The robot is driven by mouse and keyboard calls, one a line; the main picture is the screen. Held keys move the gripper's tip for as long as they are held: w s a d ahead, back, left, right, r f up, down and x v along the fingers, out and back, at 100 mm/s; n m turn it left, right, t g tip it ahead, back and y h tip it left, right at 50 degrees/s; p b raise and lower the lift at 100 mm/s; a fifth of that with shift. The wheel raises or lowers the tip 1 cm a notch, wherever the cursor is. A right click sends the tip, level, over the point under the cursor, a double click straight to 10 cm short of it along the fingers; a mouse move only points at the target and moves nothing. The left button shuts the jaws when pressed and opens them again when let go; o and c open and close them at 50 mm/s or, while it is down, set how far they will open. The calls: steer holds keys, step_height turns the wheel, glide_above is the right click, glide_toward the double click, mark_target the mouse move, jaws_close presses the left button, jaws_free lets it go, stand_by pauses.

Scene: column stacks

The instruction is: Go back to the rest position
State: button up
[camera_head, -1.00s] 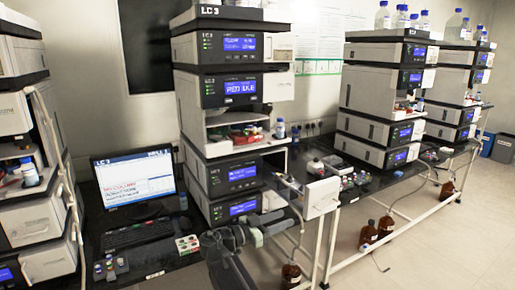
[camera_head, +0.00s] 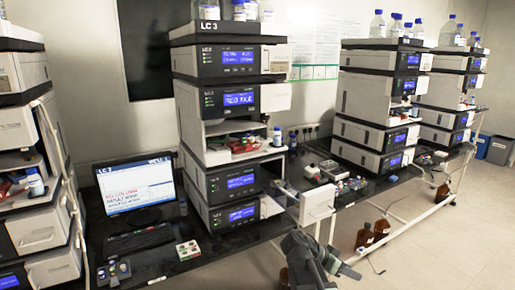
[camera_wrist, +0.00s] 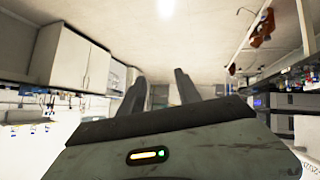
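My gripper (camera_wrist: 160,82) shows in the wrist view with its two dark fingers apart. Nothing shows between the fingers, only the far room behind them. In the head view my grey arm is at the bottom, right of centre, in front of the bench edge. The fingertips cannot be made out there.
The LC 3 stack (camera_head: 229,125) stands on the dark bench behind my arm, with a monitor (camera_head: 128,190) and keyboard (camera_head: 140,240) to its left. A white panel (camera_head: 317,201) juts out near the bench edge. Brown bottles (camera_head: 365,236) stand on the floor at right. Open floor lies right.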

steer(key=s+a+f+n+g+y, duration=0.1)
steer(key=s+a+f+n+y, duration=0.35)
steer(key=s+f+y, duration=0.2)
steer(key=s+a+f+n+y, duration=0.1)
steer(key=a+n+y, duration=0.3)
steer(key=a+n, duration=0.4)
steer(key=shift+s+a+f, duration=0.2)
steer(key=shift+a+f, duration=0.05)
steer(key=shift+f, duration=0.3)
